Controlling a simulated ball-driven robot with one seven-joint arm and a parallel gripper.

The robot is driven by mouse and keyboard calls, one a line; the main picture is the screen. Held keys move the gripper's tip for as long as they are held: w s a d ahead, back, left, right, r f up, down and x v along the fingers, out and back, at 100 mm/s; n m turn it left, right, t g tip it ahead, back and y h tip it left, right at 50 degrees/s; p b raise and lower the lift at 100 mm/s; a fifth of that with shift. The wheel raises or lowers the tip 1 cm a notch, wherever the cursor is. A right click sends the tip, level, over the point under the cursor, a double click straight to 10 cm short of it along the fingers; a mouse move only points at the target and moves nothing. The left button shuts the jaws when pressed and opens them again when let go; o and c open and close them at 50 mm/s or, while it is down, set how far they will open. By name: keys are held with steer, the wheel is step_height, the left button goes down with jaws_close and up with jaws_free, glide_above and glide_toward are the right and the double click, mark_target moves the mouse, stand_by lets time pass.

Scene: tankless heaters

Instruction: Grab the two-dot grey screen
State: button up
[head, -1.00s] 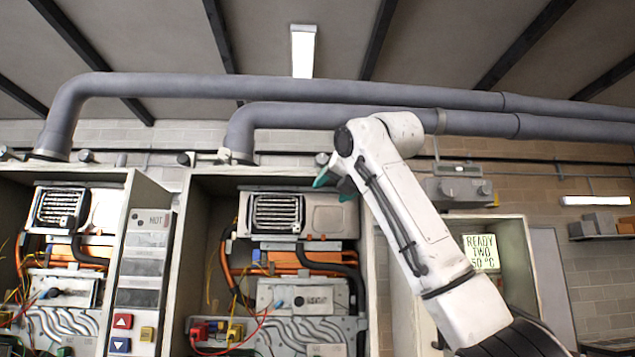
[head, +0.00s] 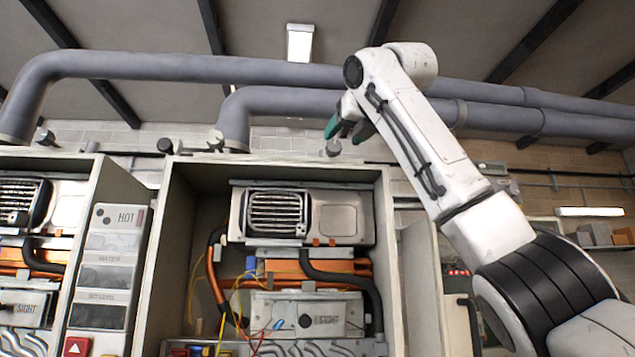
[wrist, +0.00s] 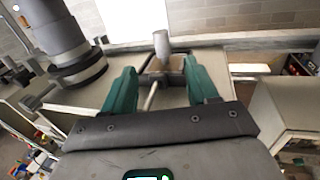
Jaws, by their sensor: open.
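I cannot make out a grey screen with two dots. Several grey screens sit in the control panel (head: 112,215) at the left of the open heater cabinet in the head view, including an upper one (head: 113,242) and a lower one (head: 97,315); any dots on them are too small to tell. My gripper (head: 350,129) is raised in front of the pipes, above the cabinet's top right and well away from that panel. In the wrist view my gripper (wrist: 162,85) has its green fingers spread, with a grey fitting (wrist: 161,48) visible between them.
The open heater cabinet (head: 160,270) holds a vented metal box (head: 340,217), orange pipes and wires. Thick grey pipes (head: 290,100) run overhead. A second open cabinet (head: 110,180) stands at the left. In the wrist view a large pipe (wrist: 60,35) rises at upper left.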

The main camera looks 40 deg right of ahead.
steer(key=x, duration=0.1)
steer(key=p+x, duration=0.1)
steer(key=x, duration=0.1)
steer(key=p+x, duration=0.1)
steer(key=x, duration=0.1)
steer(key=shift+w+r, duration=0.15)
steer(key=shift+r, duration=0.1)
steer(key=p+x, duration=0.3)
steer(key=x, duration=0.2)
steer(key=shift+d+f, duration=0.1)
steer(key=shift+d, duration=0.1)
steer(key=shift+w+d+f, duration=0.15)
steer(key=shift+w, duration=0.25)
jaws_close()
